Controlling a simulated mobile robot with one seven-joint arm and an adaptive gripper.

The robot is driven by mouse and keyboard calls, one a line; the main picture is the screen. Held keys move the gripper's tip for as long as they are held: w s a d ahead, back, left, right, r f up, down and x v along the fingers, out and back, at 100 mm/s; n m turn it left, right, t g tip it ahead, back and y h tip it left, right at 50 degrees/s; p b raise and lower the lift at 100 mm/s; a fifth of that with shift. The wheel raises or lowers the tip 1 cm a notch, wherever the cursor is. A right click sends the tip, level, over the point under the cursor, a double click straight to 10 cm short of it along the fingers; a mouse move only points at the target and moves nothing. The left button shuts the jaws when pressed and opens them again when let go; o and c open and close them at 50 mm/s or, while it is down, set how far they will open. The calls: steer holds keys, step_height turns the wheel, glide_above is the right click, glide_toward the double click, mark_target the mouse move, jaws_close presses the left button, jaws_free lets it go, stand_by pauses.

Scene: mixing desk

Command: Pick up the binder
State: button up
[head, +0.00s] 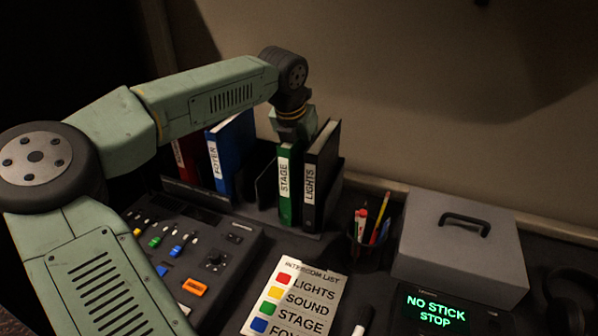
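Several binders stand upright in a rack at the back of the desk: a green one labelled STAGE (287,190), a black one labelled LIGHTS (315,180), a blue one labelled FOYER (232,150) and a red one (186,155), partly hidden behind my arm. My gripper (290,138) points down at the top edge of the green binder, close beside the top of the black one. Its fingertips are small and dark here, so I cannot tell whether they are closed on the green binder.
A pen cup (367,236) and a grey box with a handle (458,240) stand right of the rack. In front are a mixing console (190,250), an intercom list (295,298), a marker (361,322) and a lit display (435,310). Headphones (570,298) lie far right. The wall is close behind.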

steer(key=shift+c, duration=0.4)
jaws_close()
stand_by(0.4)
